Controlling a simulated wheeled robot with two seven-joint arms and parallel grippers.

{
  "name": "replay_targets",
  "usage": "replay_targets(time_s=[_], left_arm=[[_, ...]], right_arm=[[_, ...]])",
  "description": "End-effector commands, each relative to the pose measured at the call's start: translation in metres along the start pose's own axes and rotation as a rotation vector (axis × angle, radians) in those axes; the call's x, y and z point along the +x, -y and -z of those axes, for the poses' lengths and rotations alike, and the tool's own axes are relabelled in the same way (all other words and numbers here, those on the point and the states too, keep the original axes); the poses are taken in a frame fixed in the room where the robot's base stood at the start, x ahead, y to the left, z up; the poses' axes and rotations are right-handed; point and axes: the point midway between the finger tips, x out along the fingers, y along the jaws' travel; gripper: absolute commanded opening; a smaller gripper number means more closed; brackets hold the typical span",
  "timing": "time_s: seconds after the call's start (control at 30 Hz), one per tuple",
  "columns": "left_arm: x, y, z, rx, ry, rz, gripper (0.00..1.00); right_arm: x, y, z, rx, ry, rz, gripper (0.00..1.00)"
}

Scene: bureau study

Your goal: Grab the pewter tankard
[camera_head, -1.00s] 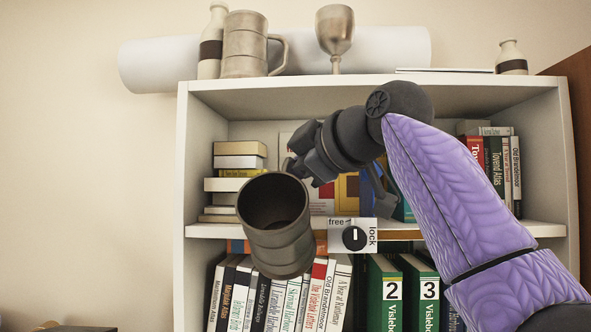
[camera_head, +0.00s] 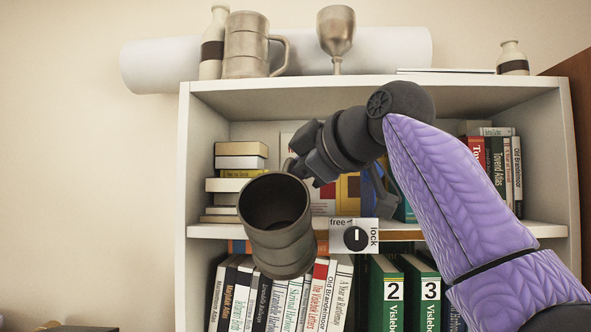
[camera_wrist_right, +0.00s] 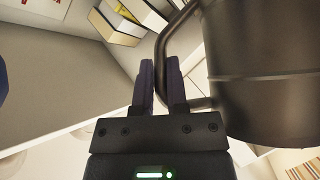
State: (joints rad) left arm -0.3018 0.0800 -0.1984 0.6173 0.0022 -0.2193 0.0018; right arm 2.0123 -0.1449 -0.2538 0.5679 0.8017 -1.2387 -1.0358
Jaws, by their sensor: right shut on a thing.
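A dark grey metal tankard (camera_head: 280,240) hangs in front of the bookcase, tilted with its open mouth toward my head camera. My right gripper (camera_head: 296,170) is at its upper rear side, partly hidden by the tankard and my wrist. In the right wrist view, the gripper's two fingers (camera_wrist_right: 160,82) are shut on the handle (camera_wrist_right: 164,50) of the tankard (camera_wrist_right: 262,75), whose body is to the right. A second, lighter pewter-coloured tankard (camera_head: 245,46) stands upright on top of the bookcase, its handle to the right. My left gripper is not in view.
The white bookcase (camera_head: 184,200) holds books on two shelves behind the held tankard. A metal goblet (camera_head: 336,32), white bottles (camera_head: 214,42) and a paper roll (camera_head: 390,48) are on top. A free/lock dial plate (camera_head: 354,236) is on the middle shelf's edge.

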Motion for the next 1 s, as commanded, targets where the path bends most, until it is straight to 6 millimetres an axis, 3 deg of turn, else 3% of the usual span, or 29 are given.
replay_targets(time_s=[0.2, 0.33, 0.4, 0.6, 1.0], left_arm=[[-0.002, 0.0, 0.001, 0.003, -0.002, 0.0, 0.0], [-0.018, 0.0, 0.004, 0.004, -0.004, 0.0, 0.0], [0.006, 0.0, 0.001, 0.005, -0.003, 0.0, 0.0], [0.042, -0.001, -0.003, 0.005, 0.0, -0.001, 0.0], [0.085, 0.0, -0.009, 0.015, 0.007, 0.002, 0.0]], right_arm=[[-0.001, -0.002, 0.002, 0.0, -0.003, -0.003, 0.0], [-0.005, -0.015, 0.012, -0.001, -0.002, -0.002, 0.0], [-0.01, 0.001, 0.01, -0.005, -0.004, -0.004, 0.0], [-0.04, 0.029, 0.024, -0.004, -0.004, -0.005, 0.0], [-0.111, 0.082, 0.064, -0.003, -0.003, -0.003, 0.0]])
